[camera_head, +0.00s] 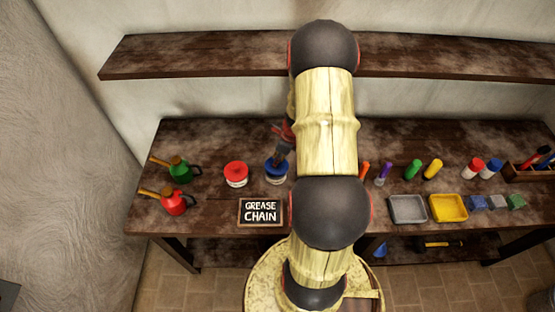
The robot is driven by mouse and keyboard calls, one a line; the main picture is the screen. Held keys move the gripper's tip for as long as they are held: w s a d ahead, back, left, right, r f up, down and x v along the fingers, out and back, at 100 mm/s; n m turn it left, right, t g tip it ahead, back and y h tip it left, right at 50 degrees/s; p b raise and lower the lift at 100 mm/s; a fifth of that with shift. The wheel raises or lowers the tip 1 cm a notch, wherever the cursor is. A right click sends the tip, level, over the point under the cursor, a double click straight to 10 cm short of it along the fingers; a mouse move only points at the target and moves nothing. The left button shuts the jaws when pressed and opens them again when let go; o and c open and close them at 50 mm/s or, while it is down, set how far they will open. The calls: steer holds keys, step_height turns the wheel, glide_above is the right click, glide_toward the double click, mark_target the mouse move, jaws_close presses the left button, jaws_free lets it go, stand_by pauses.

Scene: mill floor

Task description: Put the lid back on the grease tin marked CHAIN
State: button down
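Two small tins with white labels stand on the workbench left of my arm. One has a red top (236,170) and the other, to its right, has a blue top (270,174). Their label text is too small to read. A dark sign reading GREASE CHAIN (260,212) sits in front of them. My gripper (280,161) is small and dark, right over the blue-topped tin, and covers part of it. I cannot tell whether the blue top is a seated lid, whether the fingers touch it, or how far they are open. No separate loose lid is clearly visible.
Green (181,170) and red (175,202) oil cans stand at left. Right of my arm are markers, a grey tray (407,209), a yellow tray (448,207), coloured blocks and a wooden tool box (530,172). A shelf (200,55) runs above. My arm hides the bench's middle.

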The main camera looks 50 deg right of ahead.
steer(key=shift+s+a, duration=0.35)
steer(key=shift+a, duration=0.35)
stand_by(0.4)
steer(key=shift+r+p, duration=0.2)
steer(key=shift+p, duration=0.25)
stand_by(0.4)
steer(key=shift+f, duration=0.2)
stand_by(1.6)
steer(key=c, duration=1.6)
jaws_free()
steer(key=shift+o, duration=0.5)
steer(key=o, duration=0.4)
steer(key=shift+c, duration=0.2)
steer(key=shift+o, duration=0.4)
steer(key=shift+r, duration=0.1)
